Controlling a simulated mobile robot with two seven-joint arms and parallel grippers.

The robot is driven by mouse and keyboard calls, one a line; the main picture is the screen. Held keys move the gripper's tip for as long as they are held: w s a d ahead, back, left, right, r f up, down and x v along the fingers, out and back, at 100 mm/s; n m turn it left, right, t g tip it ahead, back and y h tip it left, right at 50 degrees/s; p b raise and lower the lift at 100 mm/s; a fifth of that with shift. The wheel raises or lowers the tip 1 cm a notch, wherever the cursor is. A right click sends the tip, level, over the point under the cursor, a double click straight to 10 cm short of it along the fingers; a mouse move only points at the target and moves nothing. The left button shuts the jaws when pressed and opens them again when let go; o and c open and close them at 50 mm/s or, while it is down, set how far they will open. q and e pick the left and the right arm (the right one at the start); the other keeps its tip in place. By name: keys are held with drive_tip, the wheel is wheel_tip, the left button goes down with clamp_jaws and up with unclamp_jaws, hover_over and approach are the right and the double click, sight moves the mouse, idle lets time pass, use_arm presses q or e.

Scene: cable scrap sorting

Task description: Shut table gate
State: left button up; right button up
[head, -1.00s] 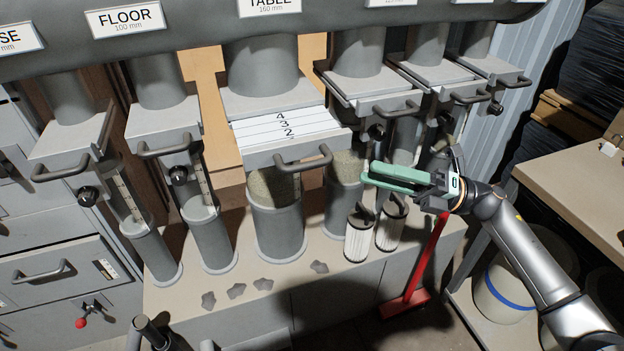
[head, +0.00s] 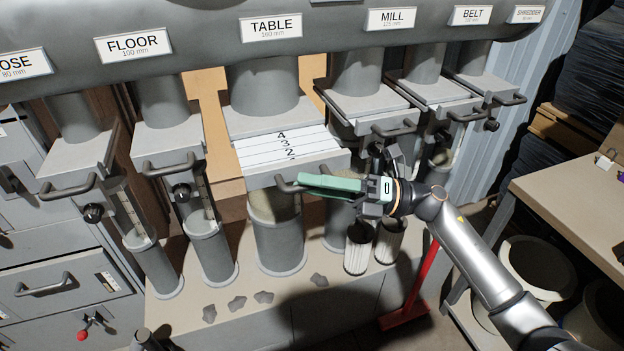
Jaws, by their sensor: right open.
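The table gate (head: 262,176) is a grey slide plate under the duct labelled TABLE (head: 275,27). It is pulled out toward me, and a white scale with the marks 4, 3 and 2 (head: 262,150) shows on its top. Its dark bar handle (head: 289,187) is at the front edge, partly hidden behind my gripper. My right gripper (head: 318,184) has green fingers and comes in from the right. Its fingertips are at the handle's right part; whether they touch it I cannot tell. My left gripper is not in view.
Gates labelled FLOOR (head: 133,45), MILL (head: 391,18) and BELT (head: 470,15) flank the table gate, with their handles sticking out. Cylinders stand below on a bench (head: 260,310). Two pleated filters (head: 359,250) stand beneath my gripper.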

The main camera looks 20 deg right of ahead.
drive_tip(key=shift+a, duration=0.1)
clamp_jaws()
idle(0.3)
idle(1.1)
